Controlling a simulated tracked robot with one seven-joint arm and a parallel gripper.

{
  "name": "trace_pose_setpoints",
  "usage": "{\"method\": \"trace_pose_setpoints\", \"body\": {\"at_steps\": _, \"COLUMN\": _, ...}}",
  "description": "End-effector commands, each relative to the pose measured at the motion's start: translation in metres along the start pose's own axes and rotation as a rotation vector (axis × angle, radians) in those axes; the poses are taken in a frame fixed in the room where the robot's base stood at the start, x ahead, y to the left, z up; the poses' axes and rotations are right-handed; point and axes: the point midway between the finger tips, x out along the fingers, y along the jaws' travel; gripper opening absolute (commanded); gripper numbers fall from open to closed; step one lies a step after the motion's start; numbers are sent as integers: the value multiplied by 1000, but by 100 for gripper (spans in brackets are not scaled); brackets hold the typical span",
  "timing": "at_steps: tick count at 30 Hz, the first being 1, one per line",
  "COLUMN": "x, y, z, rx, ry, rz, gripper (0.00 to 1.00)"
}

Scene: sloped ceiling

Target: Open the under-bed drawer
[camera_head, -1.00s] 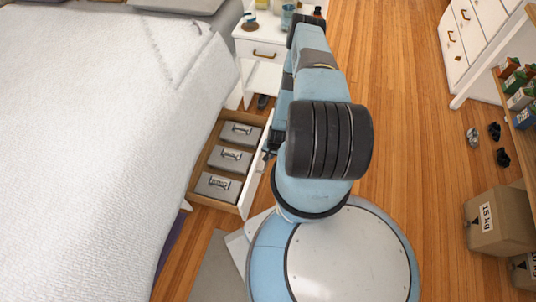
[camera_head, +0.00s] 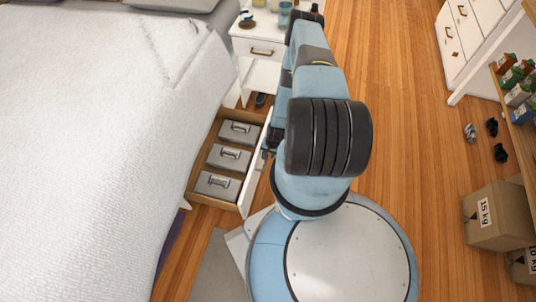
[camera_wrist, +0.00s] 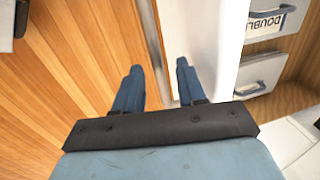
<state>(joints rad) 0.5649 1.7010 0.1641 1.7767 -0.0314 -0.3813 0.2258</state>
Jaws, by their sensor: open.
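The under-bed drawer (camera_head: 194,197) stands pulled out from beneath the bed (camera_head: 95,150), showing its wooden interior. Several grey boxes with handles sit in it in a row, one of them in the middle (camera_head: 228,157). Its white front panel (camera_head: 249,185) faces my arm, and the panel also shows in the wrist view (camera_wrist: 195,35). My gripper (camera_wrist: 156,75) is open in the wrist view, with its two blue fingers apart near the front panel. Nothing shows held between them.
A white nightstand (camera_head: 262,51) with bottles and small items stands behind the drawer. Cardboard boxes (camera_head: 497,215) and a shelf (camera_head: 525,115) stand at the right. Shoes (camera_head: 500,152) lie on the wooden floor (camera_head: 410,150). The floor between my base and the shelf is mostly clear.

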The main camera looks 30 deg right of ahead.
Motion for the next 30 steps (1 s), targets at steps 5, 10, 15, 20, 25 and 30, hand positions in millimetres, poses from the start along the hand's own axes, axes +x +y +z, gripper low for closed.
{"method": "trace_pose_setpoints", "body": {"at_steps": 5, "x": -21, "y": 0, "z": -1, "rx": 0, "ry": 1, "rz": 0, "gripper": 40}}
{"method": "trace_pose_setpoints", "body": {"at_steps": 10, "x": -51, "y": 0, "z": -2, "rx": 0, "ry": 1, "rz": 0, "gripper": 40}}
{"method": "trace_pose_setpoints", "body": {"at_steps": 15, "x": -81, "y": 0, "z": -2, "rx": 0, "ry": 2, "rz": -1, "gripper": 40}}
{"method": "trace_pose_setpoints", "body": {"at_steps": 20, "x": -107, "y": 0, "z": -1, "rx": 0, "ry": 1, "rz": -1, "gripper": 40}}
{"method": "trace_pose_setpoints", "body": {"at_steps": 25, "x": -126, "y": 0, "z": -1, "rx": 0, "ry": 0, "rz": -1, "gripper": 40}}
{"method": "trace_pose_setpoints", "body": {"at_steps": 30, "x": -134, "y": 0, "z": 0, "rx": 0, "ry": -1, "rz": -1, "gripper": 40}}
